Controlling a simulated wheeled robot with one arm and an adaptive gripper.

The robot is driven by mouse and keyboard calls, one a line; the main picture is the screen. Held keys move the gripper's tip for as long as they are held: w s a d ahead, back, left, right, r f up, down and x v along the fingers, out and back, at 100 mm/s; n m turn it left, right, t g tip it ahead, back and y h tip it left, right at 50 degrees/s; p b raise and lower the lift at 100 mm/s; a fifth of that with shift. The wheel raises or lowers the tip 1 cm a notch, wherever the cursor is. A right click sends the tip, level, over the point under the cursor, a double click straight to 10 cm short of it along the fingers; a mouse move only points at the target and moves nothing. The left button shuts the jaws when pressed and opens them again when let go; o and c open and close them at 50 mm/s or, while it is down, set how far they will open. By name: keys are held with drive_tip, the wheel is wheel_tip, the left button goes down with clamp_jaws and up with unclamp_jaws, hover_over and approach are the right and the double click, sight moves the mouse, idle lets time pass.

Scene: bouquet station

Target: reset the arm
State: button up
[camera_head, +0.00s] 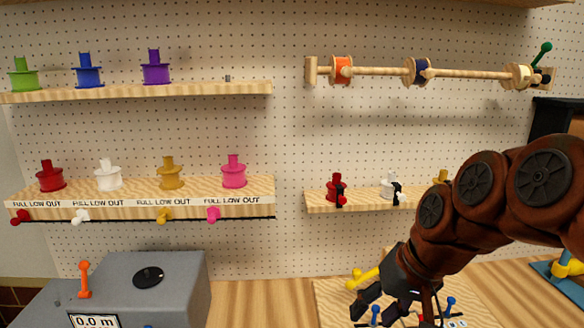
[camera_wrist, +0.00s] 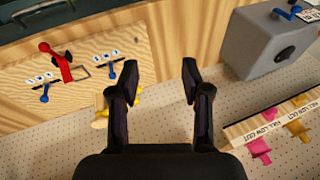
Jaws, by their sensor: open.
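My arm (camera_head: 470,200) is rust-red with dark joint caps and reaches in from the right edge of the head view. My gripper (camera_head: 372,305) is low in that view, over a light wooden board at the bottom. In the wrist view my gripper (camera_wrist: 155,78) has its two dark fingers spread apart. Nothing is between the fingers. A yellow handle (camera_head: 362,278) shows just behind the gripper in the head view. I cannot tell whether the gripper touches it.
The wooden board (camera_wrist: 30,75) carries a red lever (camera_wrist: 62,62) and blue levers. A grey machine (camera_head: 190,285) stands at left. Shelves with coloured spools line the pegboard, including a lower right shelf (camera_head: 318,200) behind my arm. A peg rail (camera_head: 380,71) hangs above.

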drive_tip(key=s+d+f+g+h, duration=0.2)
drive_tip(key=s+f, duration=0.4)
drive_tip(key=s, duration=0.3)
drive_tip(key=s+d+f+g+h, duration=0.1)
drive_tip(key=s+d+f+g, duration=0.1)
drive_tip(key=s+f, duration=0.4)
drive_tip(key=s, duration=0.3)
drive_tip(key=shift+s+d+f+g+h, duration=0.3)
drive_tip(key=shift+d+f+h, duration=0.1)
